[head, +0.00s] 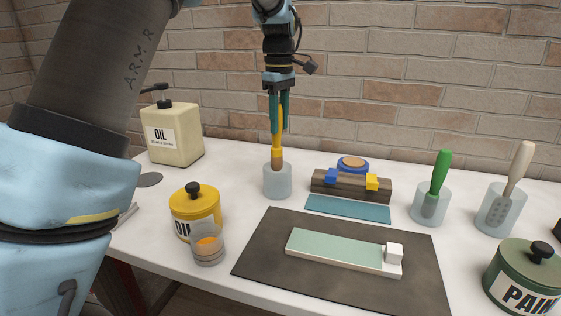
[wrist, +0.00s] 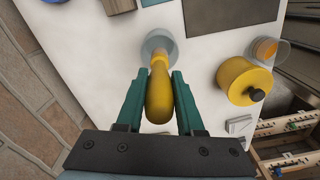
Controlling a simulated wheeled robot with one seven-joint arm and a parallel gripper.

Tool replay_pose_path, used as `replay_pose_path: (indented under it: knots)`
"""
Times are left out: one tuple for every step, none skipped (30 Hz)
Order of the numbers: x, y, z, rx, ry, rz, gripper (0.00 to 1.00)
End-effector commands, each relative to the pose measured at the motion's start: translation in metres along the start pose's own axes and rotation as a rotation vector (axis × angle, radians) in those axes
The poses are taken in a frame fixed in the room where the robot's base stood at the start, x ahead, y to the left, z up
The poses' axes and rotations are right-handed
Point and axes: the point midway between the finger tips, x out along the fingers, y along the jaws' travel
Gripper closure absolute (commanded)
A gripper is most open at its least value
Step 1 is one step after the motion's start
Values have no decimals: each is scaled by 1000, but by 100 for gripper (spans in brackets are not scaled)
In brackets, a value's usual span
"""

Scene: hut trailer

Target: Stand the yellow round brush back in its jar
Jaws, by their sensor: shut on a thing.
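The yellow round brush (head: 277,152) is upright, handle up and brown bristles down. My gripper (head: 279,129) is shut on its handle. The clear jar (head: 277,186) stands on the white table directly below, and the bristles are at its mouth; their lower end seems just inside the rim. How deep they reach is hard to tell. In the wrist view the yellow handle (wrist: 159,95) lies between the two green fingers of my gripper (wrist: 157,76), and the jar (wrist: 158,43) shows beyond it, with its rim around the brush's far end.
A yellow oil tin (head: 196,212) and small glass (head: 208,249) stand front left; an oil can (head: 173,135) stands behind left. A wooden block holder (head: 350,187) is right of the jar. A dark mat (head: 268,262) lies in front.

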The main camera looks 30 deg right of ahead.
Motion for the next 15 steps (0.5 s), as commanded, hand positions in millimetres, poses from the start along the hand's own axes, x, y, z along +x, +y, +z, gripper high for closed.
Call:
replay_pose_path:
  knots:
    - [8,0,0,0,-1,-4,100]
    - [13,0,0,0,-1,-3,100]
    - [18,-1,0,-1,-1,-3,100]
    - [22,0,0,-1,-1,-1,100]
    - [25,0,0,-1,-1,-1,100]
    - [28,0,0,-1,-1,-1,100]
    - [31,0,0,-1,-1,-1,100]
    - [34,0,0,-1,-1,-1,100]
    - [38,0,1,-1,-1,-2,100]
    - [42,-1,1,-1,-1,-2,100]
    - [47,0,1,-1,-1,-2,100]
    - [53,-1,1,-1,-2,-3,100]
    - [57,0,0,0,-1,-3,100]
    - [60,0,0,0,-1,-2,100]
    - [64,0,0,0,-1,-1,100]
